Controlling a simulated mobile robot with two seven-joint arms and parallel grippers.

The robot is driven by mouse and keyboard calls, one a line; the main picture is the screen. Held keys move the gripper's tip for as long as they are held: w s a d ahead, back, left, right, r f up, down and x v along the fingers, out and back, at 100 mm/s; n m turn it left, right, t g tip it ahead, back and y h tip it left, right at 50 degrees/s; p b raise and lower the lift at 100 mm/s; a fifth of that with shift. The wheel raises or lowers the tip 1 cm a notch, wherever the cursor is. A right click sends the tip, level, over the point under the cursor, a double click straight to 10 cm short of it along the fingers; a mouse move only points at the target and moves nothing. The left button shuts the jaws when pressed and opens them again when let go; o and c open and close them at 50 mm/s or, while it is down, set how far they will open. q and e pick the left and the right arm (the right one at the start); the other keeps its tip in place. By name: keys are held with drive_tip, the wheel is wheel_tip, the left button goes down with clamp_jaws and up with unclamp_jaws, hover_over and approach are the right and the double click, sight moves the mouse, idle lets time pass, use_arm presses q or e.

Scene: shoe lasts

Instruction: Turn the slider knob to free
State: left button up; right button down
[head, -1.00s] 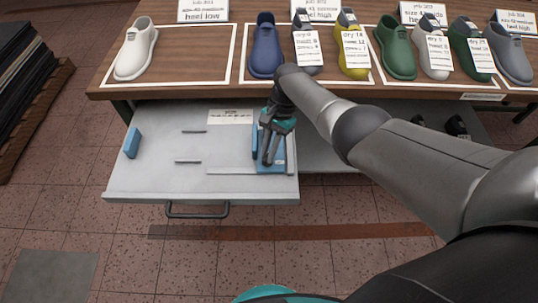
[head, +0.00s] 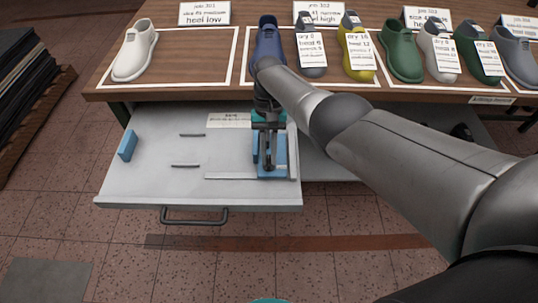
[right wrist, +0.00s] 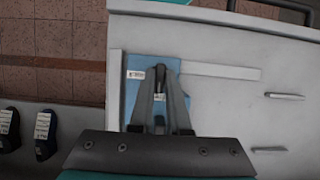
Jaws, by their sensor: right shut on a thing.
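A blue slider (head: 281,165) sits at the right end of a pale rail (head: 230,176) in the open grey drawer. My right gripper (head: 268,167) comes down over it. In the right wrist view the blue slider (right wrist: 134,95) shows small white labels, and the fingers of my right gripper (right wrist: 160,70) converge at a small dark part, apparently the knob, on its face. The gripper is shut on it. The fingers hide most of the knob, and I cannot read the labels or tell its setting. My left gripper is not in view.
The drawer (head: 150,185) also holds a blue block (head: 128,146) at the left, two thin slots and a paper label (head: 229,120). Its front handle (head: 194,218) sticks out. Above, a wooden bench (head: 180,92) carries several shoe lasts and cards.

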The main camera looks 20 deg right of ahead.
idle(0.4)
drive_tip(key=c, duration=0.9)
unclamp_jaws()
drive_tip(key=shift+w+r, duration=0.1)
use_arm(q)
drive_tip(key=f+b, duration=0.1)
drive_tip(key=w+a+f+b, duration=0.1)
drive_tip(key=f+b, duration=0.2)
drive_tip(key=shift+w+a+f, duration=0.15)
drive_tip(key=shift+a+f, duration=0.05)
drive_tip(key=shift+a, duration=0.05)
use_arm(e)
drive_tip(key=v, duration=1.5)
